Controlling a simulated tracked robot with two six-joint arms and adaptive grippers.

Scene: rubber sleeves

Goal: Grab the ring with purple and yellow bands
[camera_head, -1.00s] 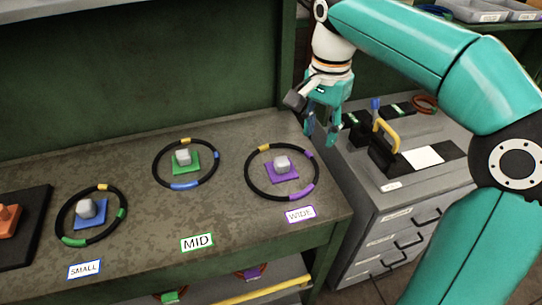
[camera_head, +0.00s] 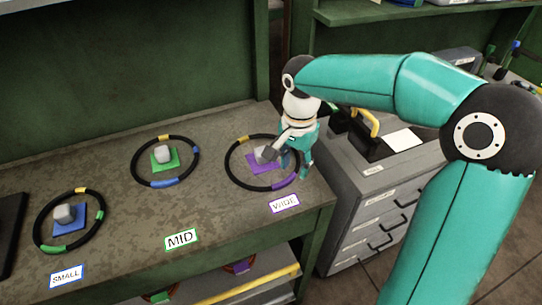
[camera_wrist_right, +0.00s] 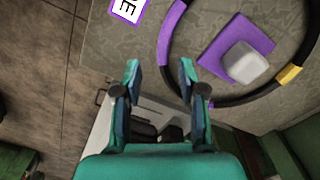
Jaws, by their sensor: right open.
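The black ring with purple and yellow bands (camera_head: 284,184) lies flat on the bench around a purple square (camera_head: 259,168) with a grey block (camera_head: 264,153), behind the WIDE label. In the right wrist view the ring (camera_wrist_right: 170,36) is at the right and passes behind one fingertip. My right gripper (camera_head: 294,168) is over the ring's right side, fingers down and hiding part of it. In the wrist view the gripper (camera_wrist_right: 159,70) is open, with nothing held between its fingers. My left gripper is out of view.
Two other black rings lie left: one with blue and yellow bands (camera_head: 165,183) at MID, one with green and yellow bands (camera_head: 54,249) at SMALL. A grey drawer cabinet (camera_head: 375,195) stands right of the bench, with a yellow-handled black object (camera_head: 368,120) on top.

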